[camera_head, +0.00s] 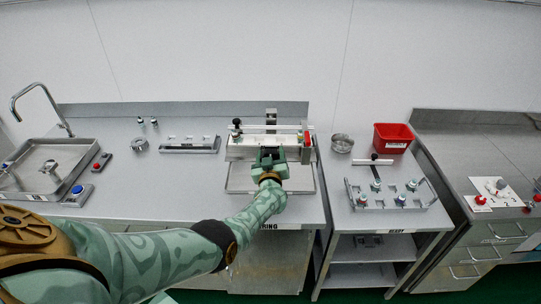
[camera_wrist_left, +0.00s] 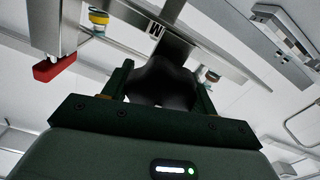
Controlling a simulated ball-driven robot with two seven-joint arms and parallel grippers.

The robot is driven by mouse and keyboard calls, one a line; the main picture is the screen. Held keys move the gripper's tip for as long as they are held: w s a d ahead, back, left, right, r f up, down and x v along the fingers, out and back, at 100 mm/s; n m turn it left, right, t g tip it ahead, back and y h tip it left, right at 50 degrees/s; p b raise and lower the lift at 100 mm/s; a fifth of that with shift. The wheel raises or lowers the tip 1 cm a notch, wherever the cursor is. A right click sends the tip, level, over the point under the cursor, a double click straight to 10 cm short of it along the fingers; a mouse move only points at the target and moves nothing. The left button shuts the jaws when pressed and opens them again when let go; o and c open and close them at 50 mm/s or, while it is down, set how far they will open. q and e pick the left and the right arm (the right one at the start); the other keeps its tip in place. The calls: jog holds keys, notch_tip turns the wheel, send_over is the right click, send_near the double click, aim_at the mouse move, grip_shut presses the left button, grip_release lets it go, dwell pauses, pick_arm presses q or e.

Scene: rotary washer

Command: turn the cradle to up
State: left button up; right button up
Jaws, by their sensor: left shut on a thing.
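The cradle (camera_head: 241,150) is a pale metal frame at the back middle of the steel bench, above a shallow tray (camera_head: 236,185). A black knob stands at its left end and a red part at its right end. My left gripper (camera_head: 270,154) is at the front middle of the cradle. In the left wrist view my left gripper (camera_wrist_left: 160,92) is shut on a dark rounded handle (camera_wrist_left: 162,82). Part of the cradle is hidden behind my gripper. My right gripper is not in view.
A sink (camera_head: 30,180) with a tap is at the left. A rack (camera_head: 190,145) stands left of the cradle. On the right cart are a red bin (camera_head: 393,138), a metal bowl (camera_head: 342,143) and a rack with several vials (camera_head: 400,203).

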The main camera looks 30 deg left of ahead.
pick_arm(q)
jog(key=shift+s+f, duration=0.1)
jog(key=shift+f, duration=0.2)
jog(key=o, duration=1.4)
jog(key=shift+r, duration=0.2)
jog(key=p+v, duration=1)
jog(key=v, duration=0.6)
jog(key=shift+s, duration=0.2)
jog(key=shift+d, duration=0.1)
